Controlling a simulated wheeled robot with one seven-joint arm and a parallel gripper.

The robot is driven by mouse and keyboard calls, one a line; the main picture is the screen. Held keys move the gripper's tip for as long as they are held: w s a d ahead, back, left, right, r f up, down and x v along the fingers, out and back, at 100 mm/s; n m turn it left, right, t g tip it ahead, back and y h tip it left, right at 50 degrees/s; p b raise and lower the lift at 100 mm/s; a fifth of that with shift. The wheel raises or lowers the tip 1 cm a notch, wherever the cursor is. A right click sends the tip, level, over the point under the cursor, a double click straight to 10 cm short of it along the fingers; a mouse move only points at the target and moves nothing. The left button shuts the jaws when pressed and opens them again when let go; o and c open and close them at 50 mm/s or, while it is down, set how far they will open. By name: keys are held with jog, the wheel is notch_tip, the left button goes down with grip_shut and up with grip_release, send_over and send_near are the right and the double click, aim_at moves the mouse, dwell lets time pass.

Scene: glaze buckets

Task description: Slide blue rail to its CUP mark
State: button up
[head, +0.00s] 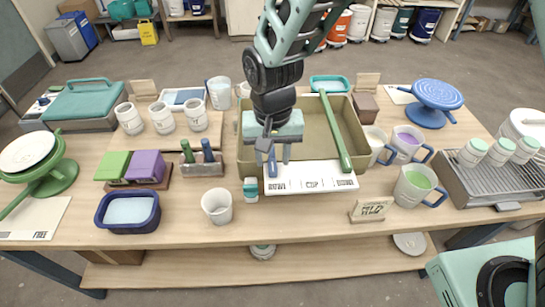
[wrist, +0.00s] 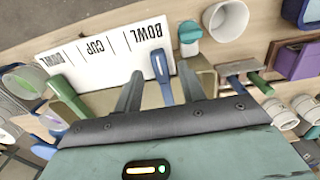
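The blue rail (head: 272,168) lies at the left side of a tan basin (head: 357,183); it also shows in the wrist view (wrist: 160,62). Its front end is by the left BOWL label of the white mark card (head: 311,178), left of the CUP label at the card's middle. The green rail (head: 335,132) crosses the basin at the right, by the other BOWL label. My gripper (head: 272,156) is over the basin's left front. In the wrist view my gripper (wrist: 161,72) has its fingers apart, one on each side of the blue rail, with gaps visible. The rail's far part is hidden.
A small teal-topped jar (head: 251,188) and a white cup (head: 217,206) stand just left of the card. A brush holder (head: 202,168) is left of the basin. Mugs (head: 415,185) and a wooden sign (head: 371,209) stand right. Table room is bare in front of the card.

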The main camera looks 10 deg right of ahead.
aim_at(299, 170)
jog(key=shift+f, duration=1.1)
grip_shut()
jog(key=d, duration=0.6)
jog(key=shift+s+d, duration=0.1)
grip_release()
